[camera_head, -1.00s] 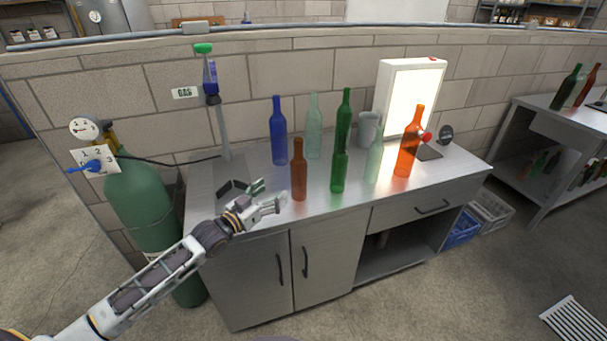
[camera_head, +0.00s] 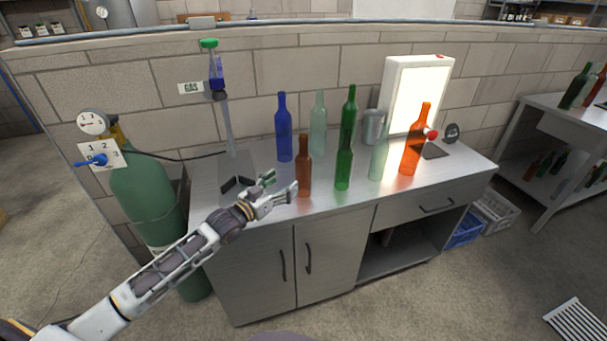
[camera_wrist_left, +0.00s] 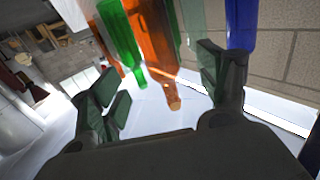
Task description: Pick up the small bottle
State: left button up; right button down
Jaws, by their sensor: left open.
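The small brown bottle (camera_head: 304,172) stands upright at the bench's front edge, left end of the front row. In the left wrist view it (camera_wrist_left: 155,45) shows between the fingers, beyond their tips. My left gripper (camera_head: 281,183) is open just left of this bottle, its fingers pointing at it; no contact shows. The fingers spread wide in the wrist view (camera_wrist_left: 165,82). A green bottle (camera_head: 343,170) and a pale green bottle (camera_head: 378,160) stand to the right of the brown one, an orange bottle (camera_head: 411,150) further right. My right gripper is out of view.
Behind stand a blue bottle (camera_head: 284,135), another pale bottle (camera_head: 318,125) and a tall green bottle (camera_head: 350,115). A bottle-filling stand (camera_head: 228,130) and gas cylinder (camera_head: 150,200) are left. A lit panel (camera_head: 420,85) stands behind the orange bottle.

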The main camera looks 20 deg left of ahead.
aim_at(298, 172)
pick_arm(q)
jog(key=shift+x, duration=2.15)
jog(key=shift+w+d, duration=0.15)
jog(key=shift+w, duration=0.3)
jog(key=shift+w+d, duration=0.1)
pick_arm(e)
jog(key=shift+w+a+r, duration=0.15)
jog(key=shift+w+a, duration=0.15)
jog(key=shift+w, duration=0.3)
pick_arm(q)
jog(key=shift+w, duration=0.1)
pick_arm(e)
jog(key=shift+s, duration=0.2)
pick_arm(q)
jog(key=shift+w+d, duration=0.1)
jog(key=shift+w, duration=0.05)
jog(key=shift+w+d, duration=0.2)
jog(key=shift+w, duration=0.25)
jog(key=shift+b+x, duration=0.35)
jog(key=shift+x, duration=1.55)
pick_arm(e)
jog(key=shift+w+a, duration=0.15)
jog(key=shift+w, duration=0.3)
